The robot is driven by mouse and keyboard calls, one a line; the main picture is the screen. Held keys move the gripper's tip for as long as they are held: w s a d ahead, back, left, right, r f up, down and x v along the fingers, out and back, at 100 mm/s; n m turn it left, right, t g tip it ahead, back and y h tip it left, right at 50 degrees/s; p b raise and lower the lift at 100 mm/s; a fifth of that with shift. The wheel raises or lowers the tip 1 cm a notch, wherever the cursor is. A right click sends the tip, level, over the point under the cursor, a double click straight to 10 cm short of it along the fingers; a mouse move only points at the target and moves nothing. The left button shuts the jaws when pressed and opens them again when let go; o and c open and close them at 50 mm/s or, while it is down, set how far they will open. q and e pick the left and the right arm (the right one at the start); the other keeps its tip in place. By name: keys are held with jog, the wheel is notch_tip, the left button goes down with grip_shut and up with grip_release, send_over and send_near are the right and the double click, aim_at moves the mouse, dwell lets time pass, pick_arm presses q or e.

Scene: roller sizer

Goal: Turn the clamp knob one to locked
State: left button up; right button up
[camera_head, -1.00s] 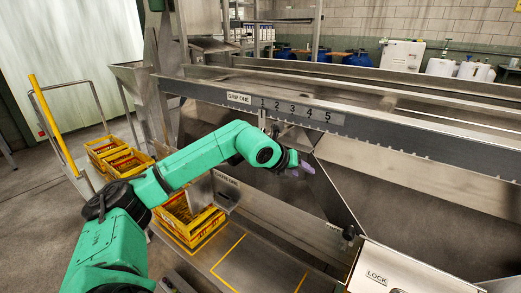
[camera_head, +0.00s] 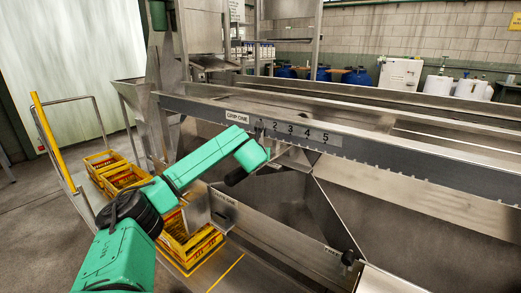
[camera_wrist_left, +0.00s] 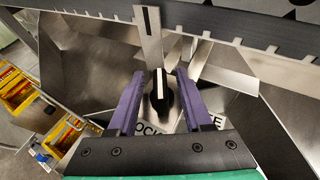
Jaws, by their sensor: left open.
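In the left wrist view, a black clamp knob (camera_wrist_left: 161,95) with a white line sits on a steel plate below the notched rail. Its white line stands about upright in that picture, between the printed words LOCK on the left and one ending in EE on the right, both partly covered. My left gripper (camera_wrist_left: 160,76) is open, with one purple finger on each side of the knob. A gap shows between the knob and the fingers. In the head view my green left arm reaches under the rail and hides this knob and the fingers. My right gripper is in neither view.
The rail (camera_head: 400,160) with the GRIP ONE label (camera_head: 237,117) and a numbered scale (camera_head: 300,133) runs above the gripper. A second black knob (camera_head: 347,257) is lower right. Yellow crates (camera_head: 190,245) stand below the arm. A steel post (camera_wrist_left: 150,40) is just beyond the knob.

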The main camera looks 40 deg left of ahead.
pick_arm(q)
grip_shut()
jog(key=shift+f+m+t+h+b, duration=0.1)
jog(key=shift+m+t+h+b, duration=0.2)
jog(key=shift+m+b, duration=0.1)
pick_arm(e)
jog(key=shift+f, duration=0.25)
pick_arm(q)
jog(key=shift+a+m+t+h, duration=0.1)
jog(key=shift+m+t+h, duration=0.2)
jog(key=shift+m+h, duration=0.5)
jog(key=shift+h, duration=0.1)
jog(key=shift+m+t+h+p, duration=0.4)
jog(key=shift+m+h+p, duration=0.05)
jog(key=shift+m+h, duration=0.25)
jog(key=shift+m+t+h, duration=0.3)
jog(key=shift+m+h, duration=0.2)
jog(key=shift+h, duration=0.1)
jog(key=shift+m+h, duration=0.5)
jog(key=shift+h, duration=0.1)
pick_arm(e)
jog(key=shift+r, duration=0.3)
